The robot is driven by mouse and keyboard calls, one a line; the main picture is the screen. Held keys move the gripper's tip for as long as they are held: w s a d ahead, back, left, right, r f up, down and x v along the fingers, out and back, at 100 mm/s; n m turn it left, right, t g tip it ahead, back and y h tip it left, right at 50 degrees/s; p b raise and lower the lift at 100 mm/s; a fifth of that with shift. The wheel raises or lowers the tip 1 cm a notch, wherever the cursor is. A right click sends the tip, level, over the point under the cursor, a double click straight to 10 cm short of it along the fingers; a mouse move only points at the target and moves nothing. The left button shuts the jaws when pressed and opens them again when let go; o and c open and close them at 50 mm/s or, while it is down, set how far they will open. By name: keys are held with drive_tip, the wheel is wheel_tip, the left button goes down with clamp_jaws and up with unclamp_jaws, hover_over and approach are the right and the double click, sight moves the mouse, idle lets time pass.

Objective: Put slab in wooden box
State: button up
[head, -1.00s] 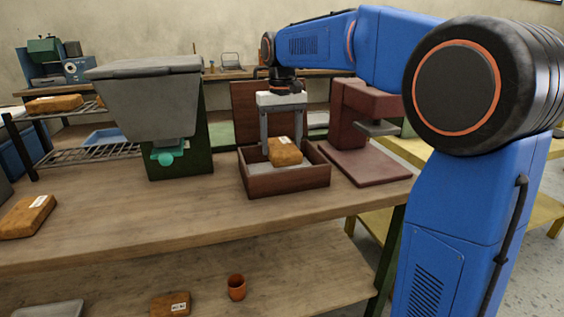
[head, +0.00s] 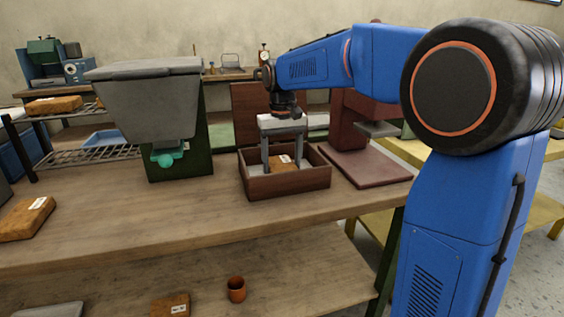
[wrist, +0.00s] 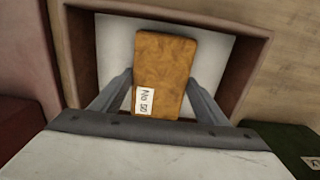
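The slab (head: 283,165) is an orange-brown block with a white label. It is inside the walls of the wooden box (head: 289,186), a dark reddish-brown open box on the workbench. My gripper (head: 282,160) reaches down into the box with one finger on each side of the slab and is shut on it. In the wrist view the slab (wrist: 163,68) lies between the two fingers, above the pale floor of the box (wrist: 113,45). I cannot tell whether its underside touches that floor.
A grey hopper machine (head: 150,100) stands left of the box, and a dark red press (head: 365,165) stands right. Another labelled slab (head: 27,217) lies at the bench's left. The bench front (head: 150,215) is clear. An orange cup (head: 236,288) stands on the lower shelf.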

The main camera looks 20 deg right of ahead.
sight(282, 165)
drive_tip(key=o, duration=0.3)
drive_tip(key=shift+r, duration=0.15)
wheel_tip(282, 165, up, 12)
idle(0.4)
drive_tip(key=shift+t, duration=0.6)
drive_tip(key=s, duration=0.3)
drive_tip(key=s+d+f, duration=0.1)
drive_tip(key=s, duration=0.1)
drive_tip(key=s+d+f, duration=0.1)
drive_tip(key=s, duration=0.2)
drive_tip(key=shift+s+d, duration=0.25)
drive_tip(key=shift+s, duration=0.1)
drive_tip(key=s+d+f+t, duration=0.1)
drive_tip(key=s+f, duration=0.5)
drive_tip(key=s, duration=0.2)
drive_tip(key=s+d+f+t, duration=0.1)
drive_tip(key=s+d+f, duration=0.1)
drive_tip(key=s+f, duration=0.5)
drive_tip(key=s+d+f+t, duration=0.1)
drive_tip(key=s+f, duration=0.6)
drive_tip(key=s, duration=0.2)
drive_tip(key=shift+s+d+t, duration=0.25)
drive_tip(key=shift+s+t, duration=0.05)
drive_tip(key=shift+s, duration=0.1)
